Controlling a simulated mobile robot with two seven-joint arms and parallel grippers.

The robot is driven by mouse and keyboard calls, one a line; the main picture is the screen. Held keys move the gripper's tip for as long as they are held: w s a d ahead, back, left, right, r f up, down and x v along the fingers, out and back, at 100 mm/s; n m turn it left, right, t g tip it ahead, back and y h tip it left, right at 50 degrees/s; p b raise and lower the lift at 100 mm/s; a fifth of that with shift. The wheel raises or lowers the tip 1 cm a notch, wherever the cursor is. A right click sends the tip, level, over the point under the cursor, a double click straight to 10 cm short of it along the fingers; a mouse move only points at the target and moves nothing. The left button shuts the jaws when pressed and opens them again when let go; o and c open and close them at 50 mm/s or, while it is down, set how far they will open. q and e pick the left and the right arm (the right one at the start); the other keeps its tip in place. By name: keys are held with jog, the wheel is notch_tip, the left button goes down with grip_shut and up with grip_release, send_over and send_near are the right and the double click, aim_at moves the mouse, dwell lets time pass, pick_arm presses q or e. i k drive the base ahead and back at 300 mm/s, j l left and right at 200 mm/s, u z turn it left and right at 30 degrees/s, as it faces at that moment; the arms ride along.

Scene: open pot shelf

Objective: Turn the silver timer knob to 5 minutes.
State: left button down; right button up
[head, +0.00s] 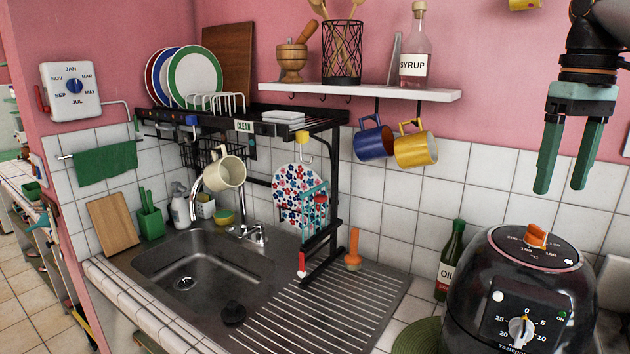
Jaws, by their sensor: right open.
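The silver timer knob (521,331) is on the front panel of a black air fryer (468,275) at the lower right. The dial around it has marks 0, 5, 10, 20 and 25, with 0 at the top. The knob's ridge looks roughly upright near 0, but its exact setting is too small to read. My right gripper (562,188) hangs from the upper right with its green fingers pointing down. It is open and empty, above the air fryer and apart from it. My left gripper is not in view.
An orange knob (537,236) stands on the fryer's top. An oil bottle (450,260) stands close to the fryer's left, with a green round mat (418,337) in front. Blue (373,143) and yellow (416,149) mugs hang below a white shelf (360,93) on the pink wall.

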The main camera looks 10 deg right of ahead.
aim_at(521, 329)
jog(key=k+j, duration=0.45)
jog(key=j, duration=0.15)
jog(key=k+j, duration=0.5)
jog(key=j, duration=0.1)
